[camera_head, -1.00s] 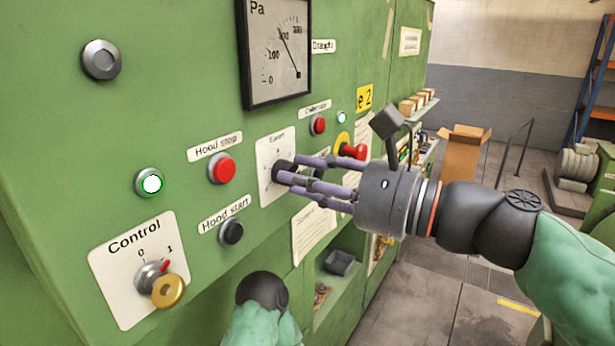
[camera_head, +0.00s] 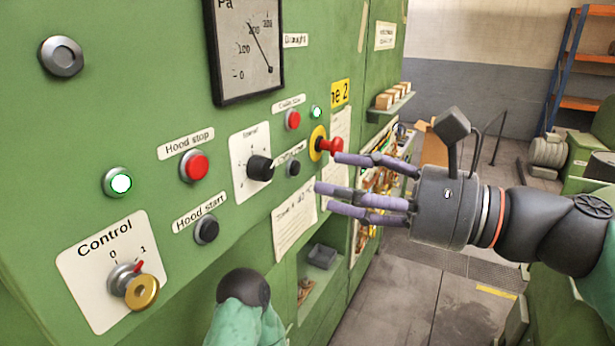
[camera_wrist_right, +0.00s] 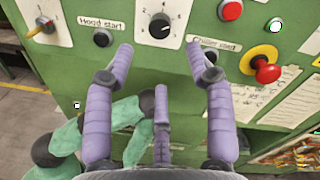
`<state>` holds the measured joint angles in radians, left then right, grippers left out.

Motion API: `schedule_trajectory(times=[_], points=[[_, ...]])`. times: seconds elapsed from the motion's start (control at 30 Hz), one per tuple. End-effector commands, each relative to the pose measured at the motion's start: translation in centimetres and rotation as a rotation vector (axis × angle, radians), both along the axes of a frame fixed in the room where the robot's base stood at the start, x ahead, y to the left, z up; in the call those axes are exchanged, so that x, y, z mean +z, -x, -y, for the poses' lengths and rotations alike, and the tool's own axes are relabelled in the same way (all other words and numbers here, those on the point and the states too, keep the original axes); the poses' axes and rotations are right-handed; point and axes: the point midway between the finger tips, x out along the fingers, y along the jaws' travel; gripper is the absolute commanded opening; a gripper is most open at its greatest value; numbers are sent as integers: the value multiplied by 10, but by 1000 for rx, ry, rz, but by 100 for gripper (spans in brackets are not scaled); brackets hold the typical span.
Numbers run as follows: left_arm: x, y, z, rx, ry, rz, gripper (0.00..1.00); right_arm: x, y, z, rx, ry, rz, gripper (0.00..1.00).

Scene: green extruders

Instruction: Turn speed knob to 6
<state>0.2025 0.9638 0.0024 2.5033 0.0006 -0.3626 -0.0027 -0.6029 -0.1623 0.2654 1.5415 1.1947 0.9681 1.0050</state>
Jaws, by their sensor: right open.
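The black speed knob (camera_head: 260,167) sits on a white dial plate (camera_head: 243,184) on the green panel; in the right wrist view the knob (camera_wrist_right: 160,26) is beyond the fingertips, its pointer toward the upper right, near the 6. My right gripper (camera_head: 335,180) has purple fingers spread open and empty, to the right of the knob and apart from it. In the right wrist view the fingers (camera_wrist_right: 158,60) stand wide either side below the dial. My left arm shows at the bottom of the head view, but its gripper cannot be made out.
A red emergency button (camera_head: 330,146) on a yellow ring stands out near the right fingers. A red hood stop button (camera_head: 194,166), a black hood start button (camera_head: 206,230) and a Control switch with a key (camera_head: 140,291) are to the left. A gauge (camera_head: 245,50) is above.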

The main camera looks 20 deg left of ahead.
Motion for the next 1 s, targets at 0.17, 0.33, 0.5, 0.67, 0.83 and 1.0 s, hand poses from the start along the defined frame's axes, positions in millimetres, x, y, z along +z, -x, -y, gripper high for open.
schedule_trajectory(times=[0.17, 0.33, 0.5, 0.67, 0.83, 1.0], points=[[0, 0, 0, 0, 0, 0, 0, -1, -1, 25, -1, 0, -2, 55], [0, 0, 0, 0, 0, 0, 0, -1, 0, 35, -1, 1, -1, 55], [0, 0, 0, 0, 0, 0, 0, -1, 1, 35, 1, 1, -1, 55], [0, 0, 0, 0, 0, 0, 0, -2, 0, 35, -1, 2, -2, 55], [-9, 0, 0, 0, 0, 0, 0, -37, -21, 30, -37, 46, -11, 55], [-30, 0, 0, 0, 0, 0, 0, -127, -71, 25, -130, 165, -17, 55]])
